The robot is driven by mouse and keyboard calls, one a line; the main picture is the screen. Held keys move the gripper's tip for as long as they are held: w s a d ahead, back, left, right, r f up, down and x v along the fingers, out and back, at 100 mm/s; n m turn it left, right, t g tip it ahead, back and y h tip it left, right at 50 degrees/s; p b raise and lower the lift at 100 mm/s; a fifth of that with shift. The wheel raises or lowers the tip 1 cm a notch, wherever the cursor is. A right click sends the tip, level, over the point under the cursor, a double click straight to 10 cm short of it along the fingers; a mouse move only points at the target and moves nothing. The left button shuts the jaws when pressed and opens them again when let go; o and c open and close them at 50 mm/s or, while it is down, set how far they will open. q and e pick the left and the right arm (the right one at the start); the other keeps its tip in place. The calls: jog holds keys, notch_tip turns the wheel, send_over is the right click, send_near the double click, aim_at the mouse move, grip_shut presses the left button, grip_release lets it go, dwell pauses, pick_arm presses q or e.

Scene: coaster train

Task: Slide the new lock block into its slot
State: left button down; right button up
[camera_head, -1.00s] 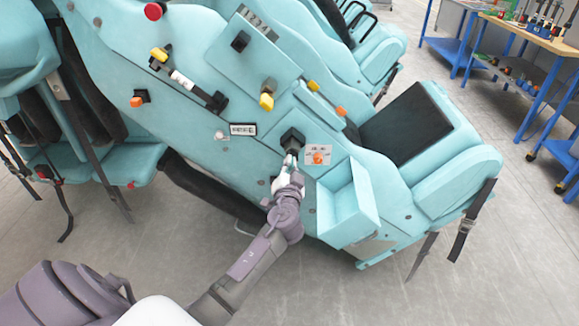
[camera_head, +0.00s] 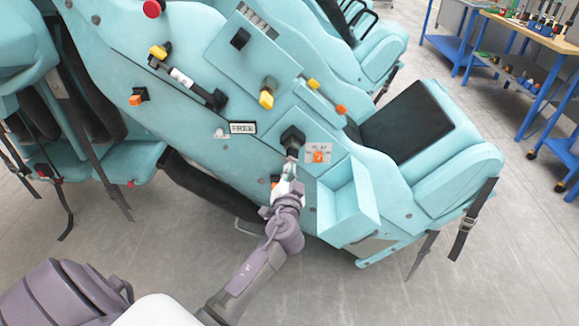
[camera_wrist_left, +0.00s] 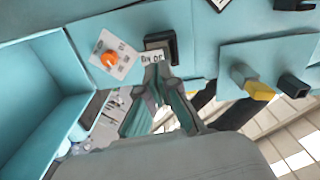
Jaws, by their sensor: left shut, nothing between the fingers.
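A black square fitting (camera_head: 291,138) sits on the teal side panel of the coaster car, just beyond my left gripper (camera_head: 289,172). In the left wrist view the fitting (camera_wrist_left: 174,46) is a dark frame with a pale lettered face, partly hidden by the fingertips. I cannot tell whether this is the lock block or its slot. My left gripper (camera_wrist_left: 155,72) is shut and empty, its tips close in front of the fitting; contact cannot be told. My right gripper is not in view.
A plate with an orange knob (camera_head: 318,156) is right of the fitting. An open teal tray (camera_head: 350,208) is below right. A FREE sign (camera_head: 242,128) is upper left. Yellow-tipped parts (camera_head: 267,93) stick out above. A workbench (camera_head: 530,38) stands far right.

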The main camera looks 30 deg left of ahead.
pick_arm(q)
jog(key=v, duration=1)
jog(key=shift+s, duration=0.35)
jog(key=shift+d, duration=0.1)
